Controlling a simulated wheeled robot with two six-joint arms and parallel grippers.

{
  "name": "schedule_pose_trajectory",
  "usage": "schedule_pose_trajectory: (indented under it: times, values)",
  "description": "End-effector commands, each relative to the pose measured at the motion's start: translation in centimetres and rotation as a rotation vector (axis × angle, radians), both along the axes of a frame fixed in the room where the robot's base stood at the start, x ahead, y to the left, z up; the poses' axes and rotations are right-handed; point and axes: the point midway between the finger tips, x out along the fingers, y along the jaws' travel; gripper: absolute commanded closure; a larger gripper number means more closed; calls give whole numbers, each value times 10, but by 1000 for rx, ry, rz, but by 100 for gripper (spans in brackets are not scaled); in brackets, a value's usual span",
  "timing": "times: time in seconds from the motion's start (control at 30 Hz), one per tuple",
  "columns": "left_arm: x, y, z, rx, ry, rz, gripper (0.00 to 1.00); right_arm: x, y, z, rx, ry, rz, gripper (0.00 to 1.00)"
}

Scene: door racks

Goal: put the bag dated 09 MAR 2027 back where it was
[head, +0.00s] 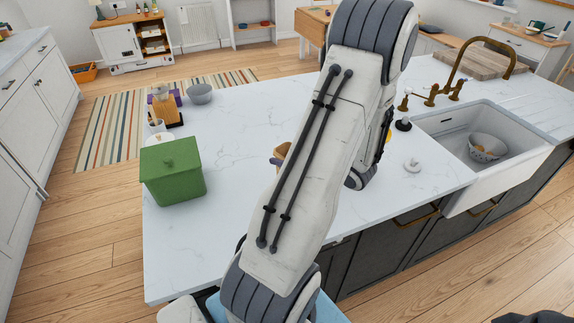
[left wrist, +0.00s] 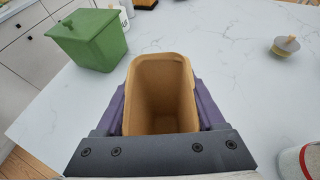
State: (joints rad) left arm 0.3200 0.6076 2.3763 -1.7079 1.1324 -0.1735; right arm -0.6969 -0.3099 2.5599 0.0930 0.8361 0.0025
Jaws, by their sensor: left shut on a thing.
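My left gripper (left wrist: 160,98) is shut on a tan, open-topped bag (left wrist: 150,72), with a purple finger on either side of it. The bag looks upright and its inside looks empty; no date shows on it. In the head view my left arm hides most of the gripper, and only a small piece of the bag (head: 283,150) shows beside the arm, over the white worktop. How far the bag is above the worktop cannot be told.
A green lidded bin (head: 172,172) stands at the worktop's left edge, with a wooden block (head: 166,110) and a grey bowl (head: 199,94) behind. The sink (head: 535,150) is at the right. A red-and-white container (left wrist: 305,160) shows at the wrist view's lower right.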

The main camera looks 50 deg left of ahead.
Motion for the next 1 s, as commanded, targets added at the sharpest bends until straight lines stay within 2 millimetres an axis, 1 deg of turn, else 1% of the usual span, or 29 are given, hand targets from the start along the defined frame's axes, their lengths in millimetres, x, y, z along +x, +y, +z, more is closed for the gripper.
schedule_pose_trajectory:
  times: [0.3,0.4,0.63,0.8,0.83,0.87,0.9,1.0]
  values:
    - [0,0,-35,-1,5,-1,100,0,0,10,0,0,0,36]
    - [0,0,-39,0,1,-1,100,0,0,10,0,0,0,36]
    - [0,0,-39,1,0,-1,100,0,0,9,0,0,0,36]
    - [0,0,-45,1,1,-1,100,0,0,3,0,0,0,36]
    - [0,0,-44,1,1,-1,25,0,0,4,0,0,0,36]
    - [0,0,-43,1,1,-1,14,0,0,5,0,0,0,36]
    - [0,0,-43,1,1,-1,0,0,0,5,0,0,0,36]
    - [0,0,-43,1,1,-1,0,0,0,5,0,0,0,36]
